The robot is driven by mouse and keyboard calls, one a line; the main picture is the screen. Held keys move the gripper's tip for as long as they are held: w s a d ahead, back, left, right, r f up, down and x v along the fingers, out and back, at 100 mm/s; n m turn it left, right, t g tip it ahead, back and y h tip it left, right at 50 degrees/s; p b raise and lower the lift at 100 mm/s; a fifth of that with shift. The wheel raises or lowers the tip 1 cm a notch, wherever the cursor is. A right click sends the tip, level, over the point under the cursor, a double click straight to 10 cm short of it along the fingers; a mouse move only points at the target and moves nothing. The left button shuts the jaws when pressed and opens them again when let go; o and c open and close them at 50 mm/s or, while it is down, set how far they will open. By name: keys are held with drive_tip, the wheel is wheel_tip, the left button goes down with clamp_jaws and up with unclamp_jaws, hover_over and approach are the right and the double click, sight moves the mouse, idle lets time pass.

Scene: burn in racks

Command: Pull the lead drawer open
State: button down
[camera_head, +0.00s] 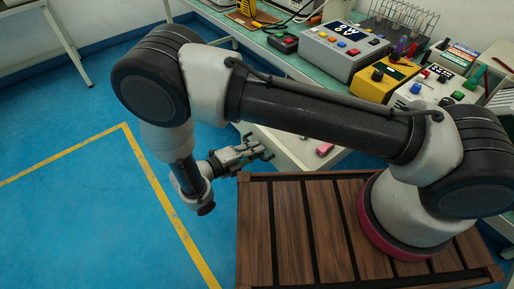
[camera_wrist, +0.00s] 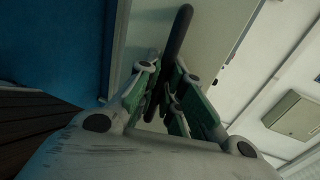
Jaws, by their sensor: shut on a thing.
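The lead drawer (camera_head: 291,147) is a pale drawer below the workbench edge in the head view. It appears to stand out from the bench, with a small pink thing (camera_head: 325,149) inside. My gripper (camera_head: 258,150) is at its front, left of the drawer. In the wrist view my gripper (camera_wrist: 168,98) is shut on a long dark handle (camera_wrist: 178,38), which runs between its green-padded fingers. The pale drawer front (camera_wrist: 222,35) lies behind the handle. My arm hides part of the bench and drawer in the head view.
The workbench (camera_head: 285,62) carries a grey meter with a lit display (camera_head: 343,50), a yellow box (camera_head: 388,80), a wire rack (camera_head: 402,17) and several tools. Open blue floor (camera_head: 75,190) with a yellow line lies left of my gripper.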

drive_tip(key=c, duration=1.5)
unclamp_jaws()
drive_tip(key=v, duration=1.2)
